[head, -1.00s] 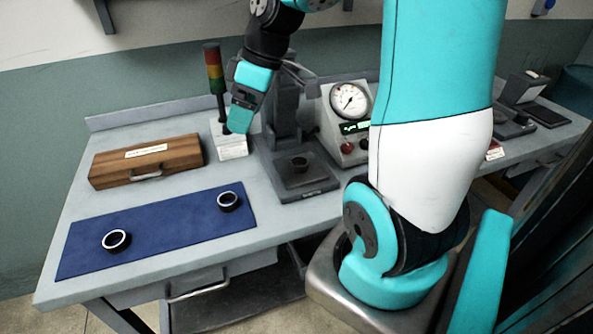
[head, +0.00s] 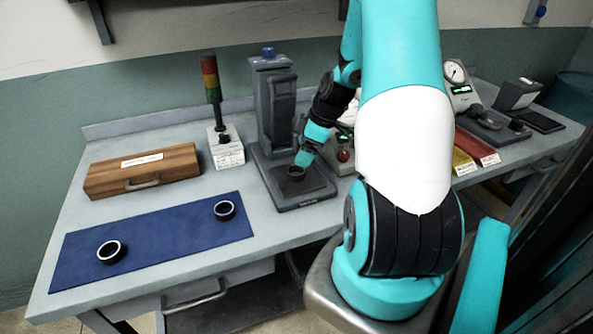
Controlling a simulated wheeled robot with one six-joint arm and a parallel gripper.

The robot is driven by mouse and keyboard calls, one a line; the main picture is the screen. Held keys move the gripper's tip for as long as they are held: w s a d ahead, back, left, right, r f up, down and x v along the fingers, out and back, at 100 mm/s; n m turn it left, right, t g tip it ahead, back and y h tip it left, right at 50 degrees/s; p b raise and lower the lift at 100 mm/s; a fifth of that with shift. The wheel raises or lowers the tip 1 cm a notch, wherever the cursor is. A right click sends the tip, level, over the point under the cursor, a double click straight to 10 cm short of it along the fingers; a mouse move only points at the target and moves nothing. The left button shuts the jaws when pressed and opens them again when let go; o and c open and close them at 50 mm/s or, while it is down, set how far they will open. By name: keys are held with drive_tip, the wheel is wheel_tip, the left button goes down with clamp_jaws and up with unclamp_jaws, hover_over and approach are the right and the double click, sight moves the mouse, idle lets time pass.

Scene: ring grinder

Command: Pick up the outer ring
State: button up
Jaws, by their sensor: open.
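A larger dark ring with a bright rim (head: 110,252) lies flat at the left of the blue mat (head: 165,245). A smaller ring of the same look (head: 224,210) lies at the mat's right end. A dark round piece (head: 296,174) sits on the base plate of the grey press-like machine (head: 285,130). I cannot tell which of these is the outer ring. My gripper (head: 302,161) is open, pointing down just above or at the dark piece on the machine plate. Its fingertips are small here, and I cannot tell whether they touch the piece.
A wooden case (head: 142,171) and a signal tower (head: 212,95) stand behind the mat. Red (head: 480,148) and yellow (head: 462,162) trays lie to the right. Bare table surrounds the mat.

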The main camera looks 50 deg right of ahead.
sight(297, 167)
drive_tip(key=shift+s+p+x, duration=0.1)
drive_tip(key=shift+p+x, duration=0.45)
drive_tip(key=shift+x, duration=1.1)
drive_tip(key=shift+s+p+x, duration=0.15)
drive_tip(key=shift+p+x, duration=0.35)
drive_tip(key=shift+x, duration=1.2)
drive_tip(key=shift+d+f, duration=0.1)
drive_tip(key=c, duration=1.1)
drive_tip(key=shift+c, duration=0.2)
